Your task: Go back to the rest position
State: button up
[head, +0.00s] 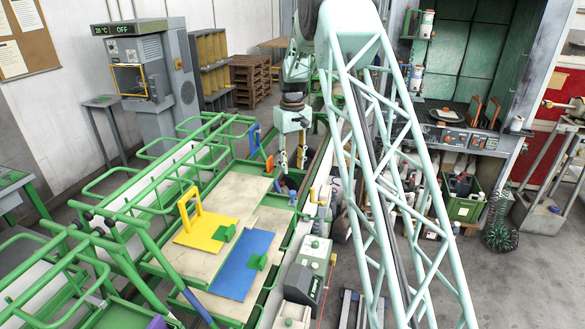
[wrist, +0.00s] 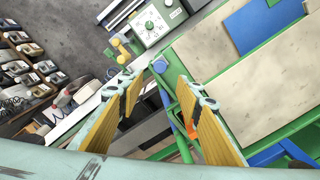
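My gripper (head: 292,165) points down in the head view, over the far end of the green-framed worktable (head: 192,262). It is set back from the yellow and blue plates there. In the wrist view my gripper (wrist: 150,76) shows two fingers with yellow pads, spread apart. Nothing is held between them. Below the gap I see the table's green rail and dark floor or machine parts. In the head view my lattice arm crosses in front of part of the right side.
The yellow plate (head: 208,233) with an upright handle and the blue plate (head: 240,270) lie on the table. A control box (head: 314,258) with green knobs sits at the table's right edge. A grey cabinet with shelves (head: 460,140) stands at right. Free floor (head: 500,285) lies at lower right.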

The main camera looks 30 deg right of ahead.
dwell(0.6)
jog(key=s+a+r+t+b, duration=0.1)
jog(key=s+a+r+b, duration=0.4)
jog(key=s+a+r, duration=0.55)
jog(key=s+a+r+t+b, duration=0.1)
jog(key=s+a+r+b, duration=0.2)
jog(key=s, duration=0.5)
jog(key=s+a+r+b, duration=0.1)
jog(key=s+a+r, duration=0.2)
jog(key=s+r, duration=0.4)
jog(key=s+a+f+t+b, duration=0.1)
jog(key=s+a+b, duration=0.15)
jog(key=s, duration=0.75)
jog(key=s+a+f+b, duration=0.1)
jog(key=s+a+b, duration=0.15)
jog(key=s, duration=0.65)
jog(key=s+a+f+b, duration=0.2)
jog(key=s+f, duration=0.2)
jog(key=s, duration=0.5)
jog(key=s+a+f+t+b, duration=0.1)
jog(key=s+f, duration=0.3)
jog(key=s, duration=0.5)
jog(key=shift+s+a+f+b, duration=0.2)
jog(key=shift+s+a+b, duration=0.1)
jog(key=shift+a+b, duration=0.35)
